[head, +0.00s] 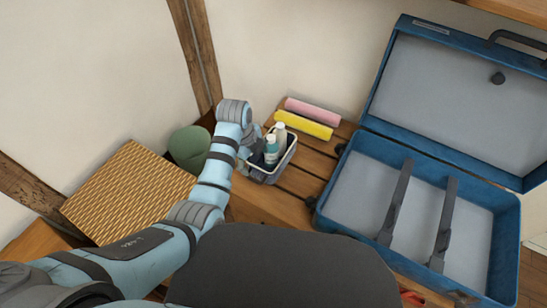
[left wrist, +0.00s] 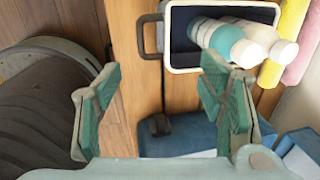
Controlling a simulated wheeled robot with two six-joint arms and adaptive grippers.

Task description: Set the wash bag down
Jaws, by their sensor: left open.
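The wash bag (head: 271,177) is a small open-topped box with a pale rim and dark inside, holding a teal bottle and a white bottle. It stands upright on the wooden slats beside the suitcase. In the left wrist view, the wash bag (left wrist: 181,50) is at the top, with a brown loop handle on its left side. My left gripper (head: 252,152) is at the bag's left side in the head view. In the left wrist view, my left gripper's fingers (left wrist: 160,105) are spread with nothing gripped between them. My right gripper is not in view.
A pink roll (head: 313,111) and a yellow roll (head: 304,124) lie behind the bag. An open blue suitcase (head: 345,200) with two grey straps stands to the right. A woven basket-like top (head: 125,195) and a green rounded thing (head: 188,146) are at left. Bare slats (head: 300,182) lie between bag and suitcase.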

